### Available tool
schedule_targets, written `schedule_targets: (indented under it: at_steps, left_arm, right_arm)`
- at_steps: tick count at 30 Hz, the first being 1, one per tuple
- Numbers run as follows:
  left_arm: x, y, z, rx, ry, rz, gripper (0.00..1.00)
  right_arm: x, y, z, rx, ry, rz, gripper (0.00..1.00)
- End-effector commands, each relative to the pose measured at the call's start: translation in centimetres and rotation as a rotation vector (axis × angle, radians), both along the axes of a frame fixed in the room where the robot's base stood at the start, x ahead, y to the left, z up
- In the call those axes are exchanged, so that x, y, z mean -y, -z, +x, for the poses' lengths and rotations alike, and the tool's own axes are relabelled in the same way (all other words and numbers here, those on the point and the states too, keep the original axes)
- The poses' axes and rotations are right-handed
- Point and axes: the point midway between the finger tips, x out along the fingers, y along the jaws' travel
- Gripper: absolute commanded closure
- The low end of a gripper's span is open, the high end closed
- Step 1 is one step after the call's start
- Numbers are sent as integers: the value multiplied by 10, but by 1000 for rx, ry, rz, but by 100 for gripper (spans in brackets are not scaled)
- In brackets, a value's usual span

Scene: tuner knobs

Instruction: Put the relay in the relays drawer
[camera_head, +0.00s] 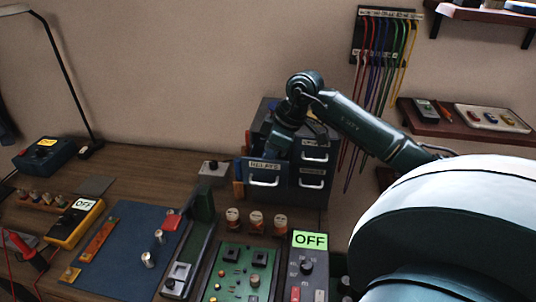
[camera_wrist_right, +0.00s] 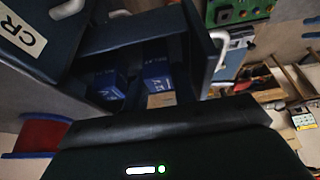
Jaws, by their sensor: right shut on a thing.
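The relays drawer (camera_head: 264,174), labelled RELAYS, is pulled out of the blue cabinet at the back of the bench. My right gripper (camera_head: 276,150) points down over its opening. In the right wrist view, two blue boxes with white lettering show inside the drawer: one at the left (camera_wrist_right: 108,85) and a relay (camera_wrist_right: 156,72) in line with my gripper. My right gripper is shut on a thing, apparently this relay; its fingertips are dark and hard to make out. The relay is hidden in the head view. My left gripper is not in view.
Shut drawers with white handles (camera_head: 314,155) sit beside and above the open one. Several small jars (camera_head: 255,221), a green circuit board (camera_head: 240,272) and a meter showing OFF (camera_head: 308,268) stand in front. A blue mat (camera_head: 125,250) lies left.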

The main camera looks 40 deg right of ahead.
Motion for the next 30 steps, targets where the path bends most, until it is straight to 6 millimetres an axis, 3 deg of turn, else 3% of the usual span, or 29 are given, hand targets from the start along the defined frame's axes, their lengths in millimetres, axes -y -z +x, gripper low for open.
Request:
schedule_targets:
  at_steps: [7,8,10,20,23,30]
  left_arm:
    - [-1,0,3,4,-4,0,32]
    - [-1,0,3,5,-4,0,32]
    - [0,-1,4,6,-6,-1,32]
    - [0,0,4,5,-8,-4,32]
    - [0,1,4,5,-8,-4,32]
    - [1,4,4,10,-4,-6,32]
  right_arm:
    - [0,1,0,1,0,1,96]
    - [0,0,0,1,0,1,71]
    - [0,0,0,0,0,0,65]
    - [2,-5,-1,2,1,-1,64]
    - [6,-17,-4,3,3,-3,64]
    - [18,-64,-20,4,2,-4,64]
